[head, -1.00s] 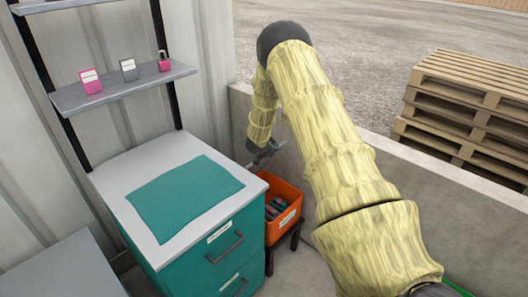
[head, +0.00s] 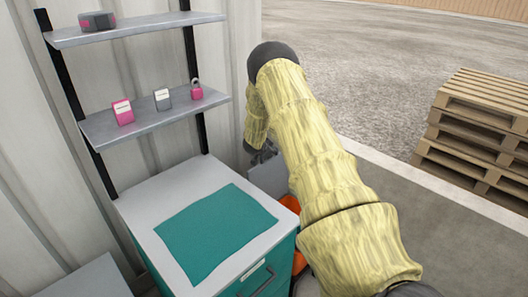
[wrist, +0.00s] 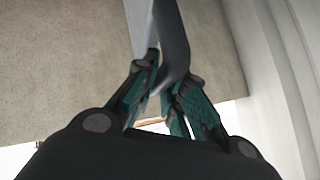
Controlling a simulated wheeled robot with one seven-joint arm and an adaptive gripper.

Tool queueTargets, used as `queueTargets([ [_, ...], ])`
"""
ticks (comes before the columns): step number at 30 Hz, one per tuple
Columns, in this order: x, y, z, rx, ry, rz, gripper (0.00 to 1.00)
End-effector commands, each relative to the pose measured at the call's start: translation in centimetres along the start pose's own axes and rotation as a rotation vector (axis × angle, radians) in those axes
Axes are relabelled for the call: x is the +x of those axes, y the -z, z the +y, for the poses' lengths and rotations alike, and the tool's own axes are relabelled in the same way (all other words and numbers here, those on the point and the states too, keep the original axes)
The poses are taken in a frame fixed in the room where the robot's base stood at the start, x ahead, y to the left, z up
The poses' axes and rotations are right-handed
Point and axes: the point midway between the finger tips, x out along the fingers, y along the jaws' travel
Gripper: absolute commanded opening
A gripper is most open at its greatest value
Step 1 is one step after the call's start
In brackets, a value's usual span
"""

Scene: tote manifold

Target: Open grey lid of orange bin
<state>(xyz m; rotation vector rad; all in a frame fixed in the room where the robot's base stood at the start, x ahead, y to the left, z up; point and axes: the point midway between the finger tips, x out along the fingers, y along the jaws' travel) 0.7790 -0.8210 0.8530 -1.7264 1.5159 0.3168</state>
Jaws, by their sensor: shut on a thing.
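The orange bin (head: 298,262) stands beside the teal cabinet in the head view, mostly hidden by my arm and the cabinet. A grey panel, which looks like the bin's lid (head: 270,176), is raised at the bin's back side, below my gripper (head: 262,153). In the wrist view my gripper (wrist: 165,95) has its two green-padded fingers shut on the edge of the grey lid (wrist: 172,45). The lid's exact tilt and its hinge are hidden. The inside of the bin cannot be seen now.
The teal cabinet (head: 150,225) with a grey top and a teal mat (head: 215,232) is close on the left. Shelves (head: 150,115) with small boxes and a padlock hang above it.

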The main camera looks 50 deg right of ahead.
Motion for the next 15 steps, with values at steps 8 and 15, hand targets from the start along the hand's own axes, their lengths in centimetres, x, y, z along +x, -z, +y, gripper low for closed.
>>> queueTargets([
  [8, 1.06, 0.98, 0.39, 0.01, -0.012, 0.009, 0.0],
  [15, 1.14, 1.06, 0.39, 0.011, -0.012, 0.01, 0.0],
])
